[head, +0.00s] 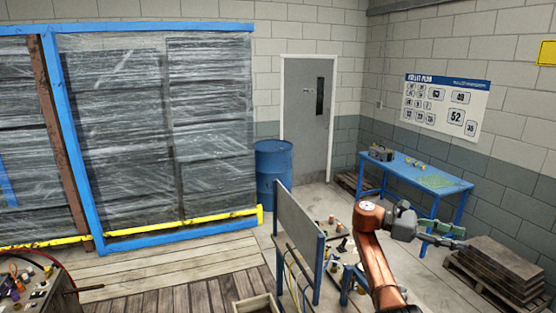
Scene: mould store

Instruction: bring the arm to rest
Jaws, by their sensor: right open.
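My right arm (374,255) is copper-coloured and rises from the bottom right of the head view, bent at the elbow. Its grey wrist leads to my right gripper (452,235), which points to the right. The two fingers are apart, with nothing seen between them. In the picture the gripper lies in front of the blue table's legs and just above a stack of dark slabs. My left arm and left gripper are not seen.
A blue table (418,174) stands by the right wall. Dark slabs (502,268) lie on a pallet at right. A grey panel (299,237) stands left of my arm. A blue barrel (273,168) is near the door. A wrapped rack (158,130) fills the left. A cluttered table (38,290) is bottom left.

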